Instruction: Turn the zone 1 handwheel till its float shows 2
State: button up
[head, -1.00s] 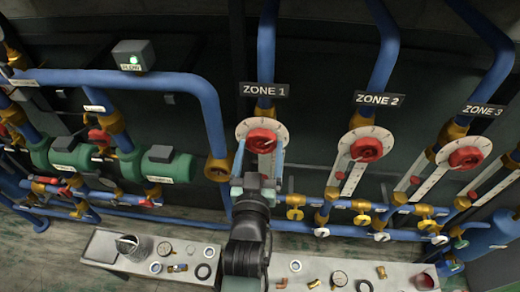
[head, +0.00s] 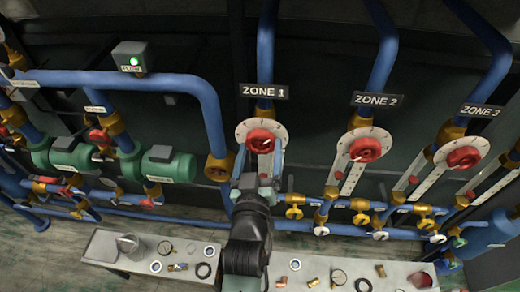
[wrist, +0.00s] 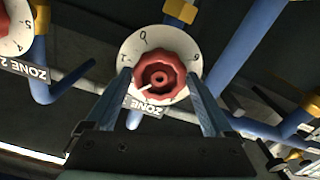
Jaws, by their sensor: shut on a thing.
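The zone 1 handwheel (head: 261,141) is a red knob on a white numbered dial (head: 243,129) under the ZONE 1 sign (head: 265,91). In the wrist view the same handwheel (wrist: 158,80) sits in the middle, with a white pointer mark toward its lower left. My gripper (head: 260,150) reaches it from below, one blue finger on each side. The wrist view shows my gripper (wrist: 159,76) shut on the wheel's rim. The zone 1 float scale below the dial is mostly hidden behind my gripper, so its float cannot be read.
Zone 2 (head: 365,148) and zone 3 (head: 464,157) handwheels stand to the right with slanted float scales. Blue pipes and small yellow-handled valves run below. A bench (head: 105,246) with loose fittings and gauges lies in front. Green pumps (head: 168,165) are at left.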

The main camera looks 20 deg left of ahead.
jog(key=o, duration=1.3)
jog(key=shift+r, duration=0.35)
jog(key=shift+f+p+v, duration=0.2)
jog(key=shift+p+v, duration=1.75)
jog(key=shift+v, duration=1.65)
jog(key=w+d+r+m+t+h+b, duration=0.1)
jog(key=w+d+r+m+t+b, duration=0.2)
jog(key=r, duration=0.9)
jog(key=w+d+r+t+h+b, duration=0.15)
jog(key=w+d+r, duration=0.25)
jog(key=r, duration=0.9)
jog(key=s+d+r+m+t+b, duration=0.1)
jog(key=s+d+r, duration=0.1)
jog(key=s+r, duration=0.2)
jog(key=s+d+r+m+t+h+b, duration=0.1)
jog(key=s+r, duration=0.3)
jog(key=r, duration=0.6)
jog(key=s+d+r+m+t+h+b, duration=0.1)
jog(key=s+d+r+t, duration=0.2)
jog(key=r, duration=0.4)
jog(key=shift+s+d+r+m+t+h, duration=0.25)
jog(key=shift+s+d+r+m, duration=0.05)
jog(key=shift+s+d, duration=0.35)
